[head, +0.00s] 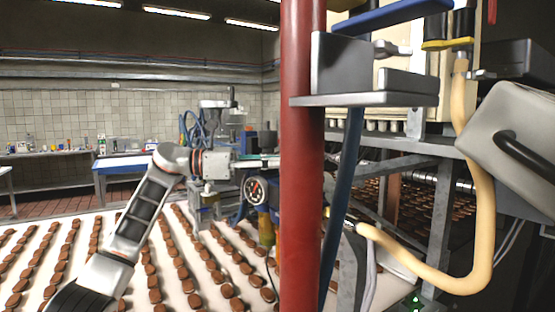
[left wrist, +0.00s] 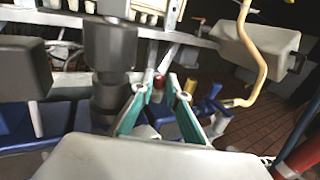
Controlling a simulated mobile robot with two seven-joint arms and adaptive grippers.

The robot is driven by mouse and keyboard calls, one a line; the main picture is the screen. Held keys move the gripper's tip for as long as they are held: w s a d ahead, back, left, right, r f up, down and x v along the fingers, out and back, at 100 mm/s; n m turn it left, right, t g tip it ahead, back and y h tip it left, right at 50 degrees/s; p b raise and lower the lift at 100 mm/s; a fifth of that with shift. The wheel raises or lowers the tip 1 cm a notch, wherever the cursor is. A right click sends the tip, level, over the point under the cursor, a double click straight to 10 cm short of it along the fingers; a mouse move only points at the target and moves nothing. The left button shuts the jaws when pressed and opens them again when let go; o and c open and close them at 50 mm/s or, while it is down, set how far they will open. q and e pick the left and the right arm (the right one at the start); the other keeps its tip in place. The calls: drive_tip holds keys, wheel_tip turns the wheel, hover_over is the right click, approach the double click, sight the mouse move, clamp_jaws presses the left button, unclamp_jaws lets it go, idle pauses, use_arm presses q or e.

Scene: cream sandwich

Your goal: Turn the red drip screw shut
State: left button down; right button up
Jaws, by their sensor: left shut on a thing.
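The red drip screw (left wrist: 158,82) shows as a small red cap between the fingertips in the left wrist view. My left gripper (left wrist: 161,80) has its two teal fingers closed around it, one on each side. In the head view my left arm reaches in from the left, and the gripper (head: 262,160) points right toward the thick red pipe. The pipe hides its tips and the screw there. A yellow cap (left wrist: 190,86) stands just right of the fingers in the left wrist view. My right gripper is in neither view.
The upright red pipe (head: 301,200) stands close in front of the machine. A cream hose (head: 485,230) loops down at the right, near a grey box (head: 515,140). A white conveyor (head: 60,255) with rows of brown biscuits runs below my arm. A dial gauge (head: 255,189) sits just below the gripper.

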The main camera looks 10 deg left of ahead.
use_arm(q)
drive_tip(key=shift+m+g, duration=0.3)
drive_tip(key=shift+g, duration=0.3)
drive_tip(key=shift+f, duration=0.1)
drive_tip(key=c, duration=2.2)
unclamp_jaws()
drive_tip(key=shift+c, duration=0.2)
